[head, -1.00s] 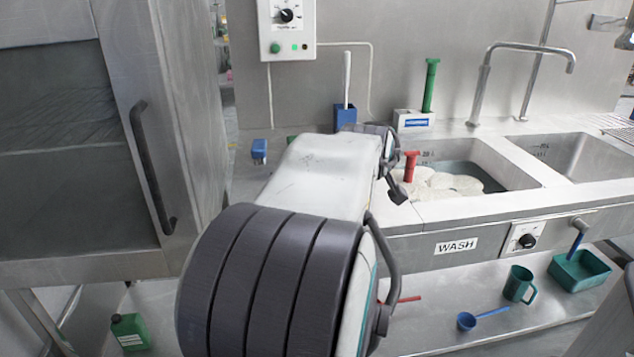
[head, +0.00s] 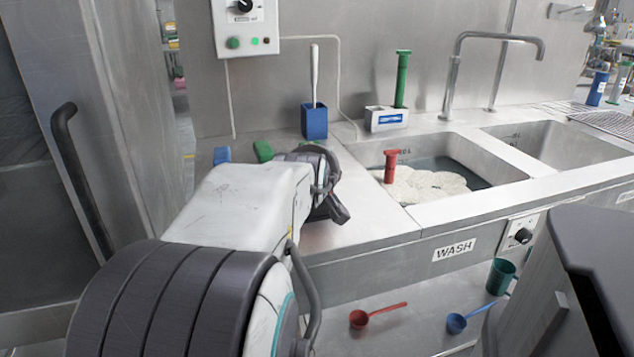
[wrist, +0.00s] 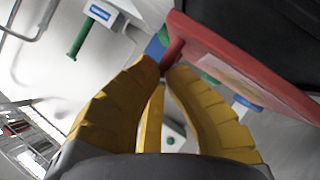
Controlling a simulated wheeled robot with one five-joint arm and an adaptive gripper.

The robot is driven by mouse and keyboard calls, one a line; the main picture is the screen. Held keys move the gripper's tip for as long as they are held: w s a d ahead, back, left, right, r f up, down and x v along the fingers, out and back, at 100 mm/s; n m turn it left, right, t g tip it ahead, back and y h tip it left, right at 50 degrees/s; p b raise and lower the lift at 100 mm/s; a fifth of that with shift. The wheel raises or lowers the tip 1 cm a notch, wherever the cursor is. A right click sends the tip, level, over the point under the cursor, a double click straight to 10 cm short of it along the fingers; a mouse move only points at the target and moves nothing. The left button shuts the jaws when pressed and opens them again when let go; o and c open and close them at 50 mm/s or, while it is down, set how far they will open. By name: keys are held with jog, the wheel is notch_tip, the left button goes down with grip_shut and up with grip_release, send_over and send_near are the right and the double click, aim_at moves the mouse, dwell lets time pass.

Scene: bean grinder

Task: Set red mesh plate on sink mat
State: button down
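In the wrist view, the yellow fingers of my gripper (wrist: 163,68) meet around the red stem of the red mesh plate (wrist: 240,62). The plate has a flat red frame with a paler inside and tilts across the upper right. In the head view my arm hides the gripper and the plate. The pale, lobed sink mat (head: 428,186) lies in the left sink basin (head: 475,160). A separate red upright handle (head: 390,167) stands at that basin's left end.
A green-handled tool (head: 402,80) stands in a white holder (head: 386,119) behind the basin. A blue holder (head: 314,122) with a white-handled brush is left of it. The faucet (head: 455,75) rises behind the sinks. A red scoop (head: 378,315) lies on the lower shelf.

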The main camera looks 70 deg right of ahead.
notch_tip(320, 180, down, 3)
jog(key=shift+f+b, duration=0.2)
jog(key=shift+b, duration=0.85)
jog(key=shift+d, duration=0.1)
jog(key=shift+r, duration=0.1)
jog(key=c, duration=1.4)
grip_release()
